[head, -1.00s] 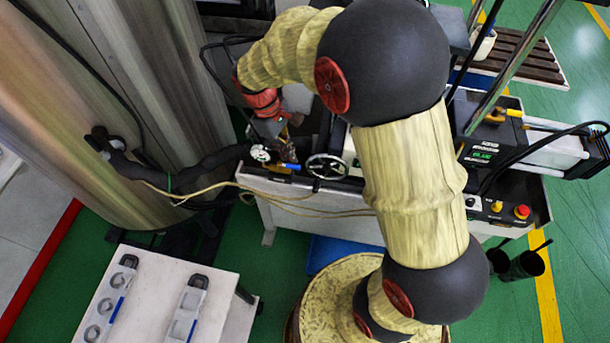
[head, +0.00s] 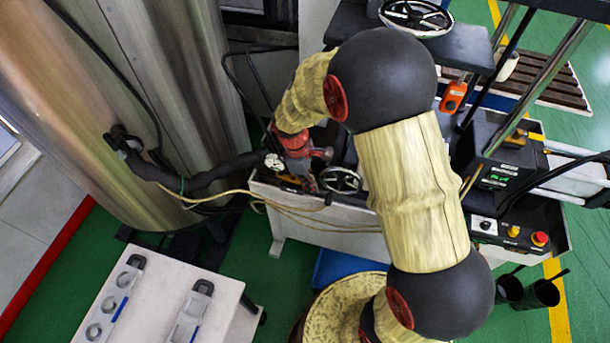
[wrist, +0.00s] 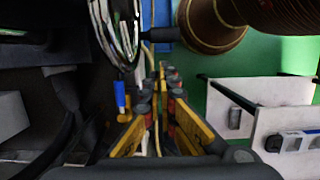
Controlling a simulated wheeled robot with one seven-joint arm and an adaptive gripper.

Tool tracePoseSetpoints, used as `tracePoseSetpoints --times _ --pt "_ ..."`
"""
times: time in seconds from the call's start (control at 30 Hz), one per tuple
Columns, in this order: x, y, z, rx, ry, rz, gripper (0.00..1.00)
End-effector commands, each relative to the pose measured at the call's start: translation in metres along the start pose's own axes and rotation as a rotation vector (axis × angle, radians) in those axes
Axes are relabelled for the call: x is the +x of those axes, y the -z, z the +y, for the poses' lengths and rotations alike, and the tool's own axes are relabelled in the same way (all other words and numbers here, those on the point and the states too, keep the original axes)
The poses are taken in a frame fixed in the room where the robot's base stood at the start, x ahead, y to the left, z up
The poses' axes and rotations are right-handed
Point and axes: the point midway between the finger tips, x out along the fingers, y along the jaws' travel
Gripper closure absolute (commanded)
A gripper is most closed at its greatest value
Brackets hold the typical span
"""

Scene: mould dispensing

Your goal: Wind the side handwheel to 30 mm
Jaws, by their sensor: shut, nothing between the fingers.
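The side handwheel (head: 340,180) has a dark hub, spokes and a bright rim, on the near side of the machine beside my forearm. In the wrist view the wheel (wrist: 117,30) is seen nearly edge-on at the upper left, partly cut off by the frame. My gripper (wrist: 161,78) is shut and empty, its yellow fingers close together, to the right of the wheel and apart from it in that view. In the head view my red wrist is just left of the wheel; the fingertips are hard to make out. I cannot read any scale.
A second, larger handwheel (head: 416,15) sits higher on the machine. A hose and cables (head: 230,190) run in from the steel tank (head: 150,60) on the left. A white table (head: 150,300) stands at the front left. A control panel (head: 512,232) is at right.

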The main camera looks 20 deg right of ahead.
Motion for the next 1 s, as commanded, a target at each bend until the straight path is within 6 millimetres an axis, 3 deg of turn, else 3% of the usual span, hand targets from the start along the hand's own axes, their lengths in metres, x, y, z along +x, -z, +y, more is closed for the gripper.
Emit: tracePoseSetpoints --times 0.23,0.63,1.0 --pt "0.016 -0.018 0.001 0.0 -0.002 0.002 1.0" --pt "0.018 -0.02 0.001 0.0 -0.002 0.001 1.0" --pt "0.032 -0.028 0.001 0.0 -0.002 0.002 1.0"
